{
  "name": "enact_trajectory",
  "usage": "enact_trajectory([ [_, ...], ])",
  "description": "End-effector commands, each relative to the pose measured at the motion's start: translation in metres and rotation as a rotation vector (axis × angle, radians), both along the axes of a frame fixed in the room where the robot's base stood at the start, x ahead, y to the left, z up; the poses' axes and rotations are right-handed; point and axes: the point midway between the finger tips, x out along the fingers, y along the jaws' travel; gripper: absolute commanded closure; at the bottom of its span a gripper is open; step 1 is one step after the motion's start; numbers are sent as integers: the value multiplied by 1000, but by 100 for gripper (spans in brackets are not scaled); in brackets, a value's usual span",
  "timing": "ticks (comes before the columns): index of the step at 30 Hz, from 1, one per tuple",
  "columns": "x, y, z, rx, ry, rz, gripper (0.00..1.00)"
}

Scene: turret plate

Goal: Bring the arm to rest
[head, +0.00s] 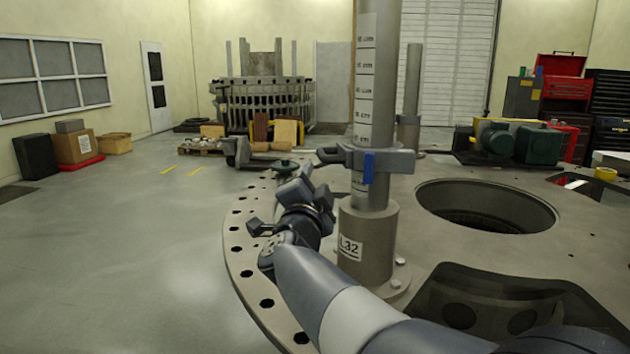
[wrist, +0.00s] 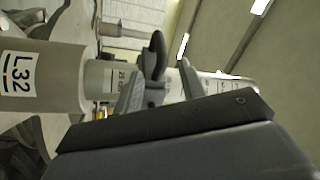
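My gripper (head: 297,178) is beside the upright post (head: 375,110), to its left in the head view, above the flanged plate (head: 243,222). In the wrist view my gripper (wrist: 160,88) shows two grey fingers standing apart, with nothing visibly pinched between them. A grey clamp (head: 395,160) with a blue tab sits around the post above the base sleeve labelled L32 (head: 365,235). Its dark handle end (head: 328,155) lies just beyond my fingertips. In the wrist view the dark handle (wrist: 154,52) appears behind the fingers; whether they touch it I cannot tell.
A large round hole (head: 485,205) opens in the plate to the right of the post, with a dark recess (head: 500,300) in front. A second, thinner post (head: 411,95) stands behind. The floor (head: 120,240) to the left is clear.

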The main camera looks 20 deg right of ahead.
Motion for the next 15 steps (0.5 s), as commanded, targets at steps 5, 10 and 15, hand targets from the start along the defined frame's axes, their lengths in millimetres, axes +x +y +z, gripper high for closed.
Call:
enact_trajectory([
  [5, 3, -2, 1, 0, 0, 0, 61],
  [10, 18, -13, 4, 0, 1, -3, 61],
  [15, 43, -30, 10, 1, 1, -3, 61],
])
